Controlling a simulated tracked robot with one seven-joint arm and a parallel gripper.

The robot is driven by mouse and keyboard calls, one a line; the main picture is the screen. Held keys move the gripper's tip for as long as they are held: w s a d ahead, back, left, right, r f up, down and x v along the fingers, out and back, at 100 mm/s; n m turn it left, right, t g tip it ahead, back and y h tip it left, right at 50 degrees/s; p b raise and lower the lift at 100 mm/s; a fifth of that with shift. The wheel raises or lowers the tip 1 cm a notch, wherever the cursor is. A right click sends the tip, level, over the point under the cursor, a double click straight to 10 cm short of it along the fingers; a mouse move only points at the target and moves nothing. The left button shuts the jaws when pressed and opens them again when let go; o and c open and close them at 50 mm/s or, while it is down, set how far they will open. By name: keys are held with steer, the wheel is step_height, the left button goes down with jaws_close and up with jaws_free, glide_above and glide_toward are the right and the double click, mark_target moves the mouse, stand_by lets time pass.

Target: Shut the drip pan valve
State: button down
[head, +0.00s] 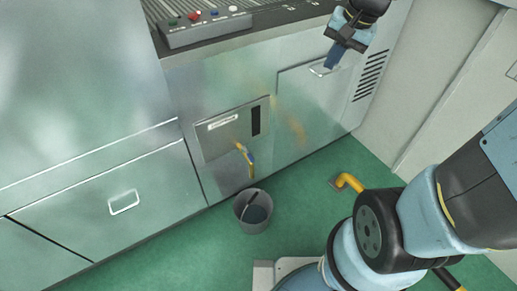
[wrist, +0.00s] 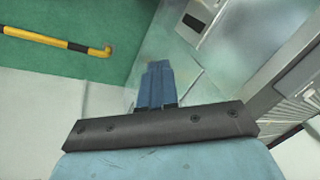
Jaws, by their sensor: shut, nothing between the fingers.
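My gripper (head: 332,58) is at the upper right, well above and to the right of the valve, in front of a cabinet door handle (head: 318,71). I cannot tell if it touches that handle. Its blue fingers (wrist: 156,70) are together and empty in the wrist view. I cannot make out the valve in the wrist view.
A grey bucket (head: 242,211) stands on the green floor below the valve, with a dark stick-like thing in it. A yellow pipe (head: 347,180) rises from the floor to the right. A control box (head: 205,27) with coloured buttons sits on the machine's top edge. A drawer handle (head: 124,203) juts out at left.

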mark_target(248, 154)
steer(key=w+a+f+m+g, duration=0.1)
steer(key=w+a+f+m, duration=0.2)
steer(key=f, duration=0.8)
steer(key=w+a+f+m+g, duration=0.2)
steer(key=w+a+f, duration=0.1)
steer(key=f, duration=0.7)
steer(key=w+a+f+m+g+y, duration=0.1)
steer(key=w+a+f+m, duration=0.2)
steer(key=f, duration=0.8)
steer(key=shift+w+a+f+m+g, duration=0.15)
steer(key=shift+a+f+m+g, duration=0.15)
steer(key=shift+a, duration=0.65)
steer(key=s+a+f, duration=0.3)
steer(key=a+f, duration=0.4)
steer(key=f, duration=0.2)
steer(key=shift+s+f, duration=0.15)
steer(key=shift+s, duration=0.2)
